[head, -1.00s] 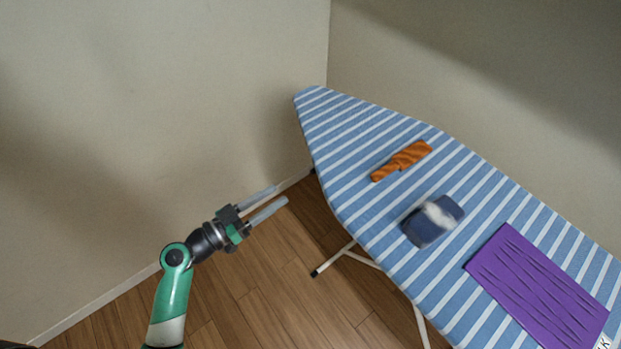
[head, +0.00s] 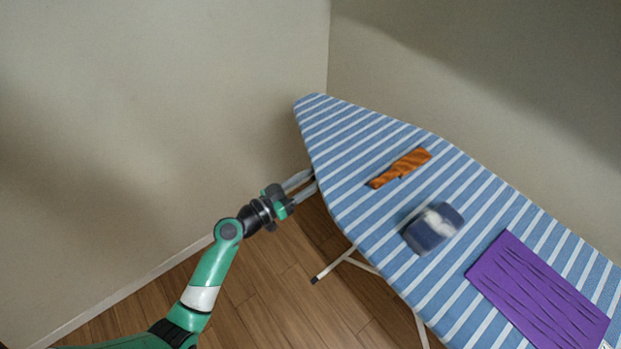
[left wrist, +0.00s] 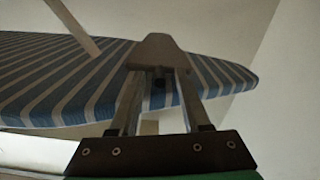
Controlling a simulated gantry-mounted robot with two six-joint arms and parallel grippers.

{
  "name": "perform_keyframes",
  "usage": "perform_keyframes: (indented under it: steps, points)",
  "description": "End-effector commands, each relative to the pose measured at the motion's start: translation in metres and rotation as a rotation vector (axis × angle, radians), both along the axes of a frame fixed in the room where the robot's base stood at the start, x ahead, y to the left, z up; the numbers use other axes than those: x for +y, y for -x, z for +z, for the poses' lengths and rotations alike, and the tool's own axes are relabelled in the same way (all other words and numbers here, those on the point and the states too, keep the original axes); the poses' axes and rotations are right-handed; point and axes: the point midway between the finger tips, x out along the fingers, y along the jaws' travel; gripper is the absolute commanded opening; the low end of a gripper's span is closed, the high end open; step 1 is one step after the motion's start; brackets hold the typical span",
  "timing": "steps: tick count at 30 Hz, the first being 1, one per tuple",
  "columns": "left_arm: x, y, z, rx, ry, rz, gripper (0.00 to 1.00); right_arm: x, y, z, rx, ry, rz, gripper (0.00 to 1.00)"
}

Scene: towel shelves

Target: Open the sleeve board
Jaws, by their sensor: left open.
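The blue-and-white striped ironing board (head: 345,140) stands at the right, its pointed end toward the wall corner. No separate sleeve board can be made out for certain. My left gripper (head: 309,180) is open at the board's left edge, its fingertips partly hidden by the edge. In the left wrist view, the two fingers (left wrist: 160,88) reach toward a grey-brown tapered piece (left wrist: 161,48) in front of the board's striped side (left wrist: 60,85). A small dark part (left wrist: 158,74) shows between the fingers. I cannot tell whether the fingers touch either piece. My right gripper is not in view.
On the board lie an orange cloth (head: 401,168), a dark blue bundle with a white patch (head: 432,228) and a purple cloth (head: 540,290). A pale board leg (head: 338,263) stands below the left edge. The wooden floor (head: 270,300) left of the board is clear.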

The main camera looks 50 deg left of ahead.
Motion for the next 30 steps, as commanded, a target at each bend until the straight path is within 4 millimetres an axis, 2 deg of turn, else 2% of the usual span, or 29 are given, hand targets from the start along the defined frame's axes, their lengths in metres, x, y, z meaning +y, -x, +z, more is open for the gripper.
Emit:
perform_keyframes:
  steps: [2, 9, 30]
  points:
    - [0.0001, 0.0002, 0.0001, 0.0, 0.0, 0.0, 0.43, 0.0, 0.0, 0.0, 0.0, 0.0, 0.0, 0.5]
    - [0.0002, 0.0004, 0.0001, 0.0, 0.0, 0.0, 0.0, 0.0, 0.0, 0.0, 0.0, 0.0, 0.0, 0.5]
    - [0.0003, 0.0006, 0.0002, 0.0, 0.0, 0.0, 0.0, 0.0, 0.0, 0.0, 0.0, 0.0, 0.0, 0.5]
